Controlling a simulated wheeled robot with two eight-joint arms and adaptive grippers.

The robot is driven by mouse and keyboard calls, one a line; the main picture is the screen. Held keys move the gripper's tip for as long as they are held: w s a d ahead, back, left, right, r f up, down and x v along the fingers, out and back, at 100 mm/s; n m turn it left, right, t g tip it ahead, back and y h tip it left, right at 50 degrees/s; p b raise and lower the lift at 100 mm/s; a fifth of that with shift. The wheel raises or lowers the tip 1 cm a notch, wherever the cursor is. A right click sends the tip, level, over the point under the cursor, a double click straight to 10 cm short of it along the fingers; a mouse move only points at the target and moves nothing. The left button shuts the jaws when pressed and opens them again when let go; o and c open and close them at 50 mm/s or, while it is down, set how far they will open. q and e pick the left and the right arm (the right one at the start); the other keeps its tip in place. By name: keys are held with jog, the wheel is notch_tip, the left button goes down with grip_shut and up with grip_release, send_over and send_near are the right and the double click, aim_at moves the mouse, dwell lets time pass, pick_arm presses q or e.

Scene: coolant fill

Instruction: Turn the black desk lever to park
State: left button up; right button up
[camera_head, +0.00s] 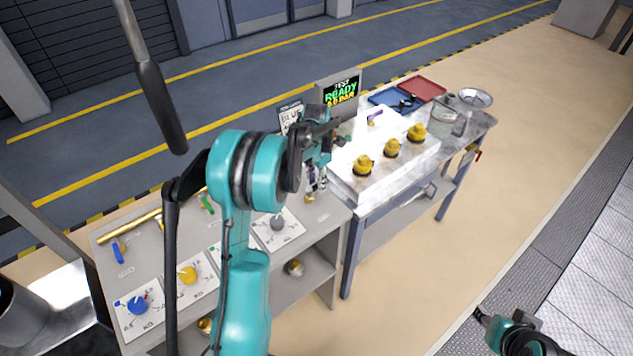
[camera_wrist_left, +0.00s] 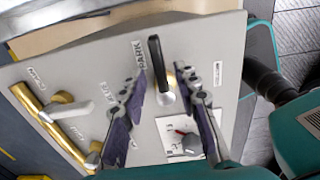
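The black desk lever (camera_wrist_left: 155,62) stands on the grey desk panel (camera_wrist_left: 92,52) in the left wrist view, with a pale rounded part and brass at its lower end. The PARK label (camera_wrist_left: 138,56) is just left of the lever. My left gripper (camera_wrist_left: 164,77) is open, with one finger on each side of the lever; contact cannot be told. In the head view my left gripper (camera_head: 316,183) is over the desk's right end, where the lever is mostly hidden. My right gripper (camera_head: 508,328) is low at the right, away from the desk; its fingers are unclear.
A blue knob (camera_head: 137,304), a yellow knob (camera_head: 187,275) and a grey knob (camera_head: 277,222) sit on dial plates. A brass pipe (camera_wrist_left: 60,128) with valve handles runs along the panel. A white block (camera_head: 410,160) with yellow caps stands on the adjoining table, beside a screen (camera_head: 340,92).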

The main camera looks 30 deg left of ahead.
aim_at(316, 185)
pick_arm(q)
notch_tip(316, 185, up, 12)
dwell(0.6)
dwell(0.5)
